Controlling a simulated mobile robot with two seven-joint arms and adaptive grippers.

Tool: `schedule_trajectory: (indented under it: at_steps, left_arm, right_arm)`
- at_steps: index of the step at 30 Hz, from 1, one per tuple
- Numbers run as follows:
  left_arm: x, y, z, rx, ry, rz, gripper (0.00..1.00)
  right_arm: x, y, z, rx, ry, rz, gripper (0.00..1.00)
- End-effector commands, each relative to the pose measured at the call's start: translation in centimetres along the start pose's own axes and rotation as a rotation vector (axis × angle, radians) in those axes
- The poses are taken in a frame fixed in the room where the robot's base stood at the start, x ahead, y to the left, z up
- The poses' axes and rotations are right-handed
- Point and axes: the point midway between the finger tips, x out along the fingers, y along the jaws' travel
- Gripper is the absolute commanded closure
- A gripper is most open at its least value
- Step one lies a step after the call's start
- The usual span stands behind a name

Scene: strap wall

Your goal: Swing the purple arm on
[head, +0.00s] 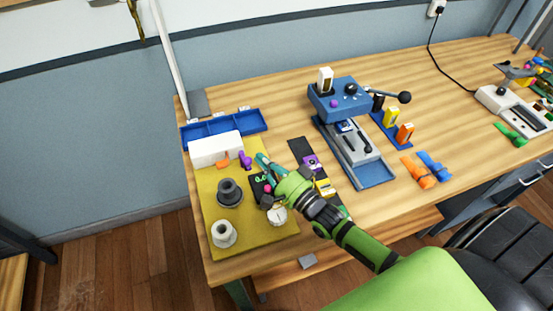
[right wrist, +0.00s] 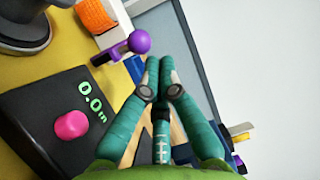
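The purple arm (head: 246,160) is a short lever with a round knob, at the front of a white box (head: 215,149) on the olive mat. In the right wrist view the purple arm (right wrist: 139,41) sticks out from the white body, its ball just left of my fingertips. I cannot tell whether they touch. My right gripper (head: 261,160) has teal fingers that lie together at the tips, with nothing seen between them, in the right wrist view (right wrist: 160,62). An orange part (head: 223,163) sits beside the purple arm. My left gripper is not in view.
A black device with a pink knob (right wrist: 72,125) and a green readout lies below my right fingers. Dark and pale spools stand on the mat (head: 250,228). A blue tray (head: 225,127) lies behind the white box. A blue press (head: 340,98) stands to the right.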

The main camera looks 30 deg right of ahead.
Motion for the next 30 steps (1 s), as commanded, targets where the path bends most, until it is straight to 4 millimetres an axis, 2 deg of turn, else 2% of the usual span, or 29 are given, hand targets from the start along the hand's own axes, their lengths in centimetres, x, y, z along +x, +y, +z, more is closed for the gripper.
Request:
schedule_trajectory:
  at_steps: [9,15,21,30]
  left_arm:
    - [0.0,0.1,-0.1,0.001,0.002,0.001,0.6]
    - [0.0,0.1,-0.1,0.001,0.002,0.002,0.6]
    - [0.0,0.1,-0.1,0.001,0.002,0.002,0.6]
    - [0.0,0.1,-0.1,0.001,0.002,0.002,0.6]
  right_arm:
    - [-6.4,0.1,0.1,-0.001,-0.002,0.006,1.0]
    - [-9.8,0.1,0.1,-0.001,-0.002,0.004,1.0]
    - [-11.3,0.0,0.0,-0.001,-0.001,0.001,1.0]
    - [-11.4,0.0,0.0,-0.001,0.0,0.0,1.0]
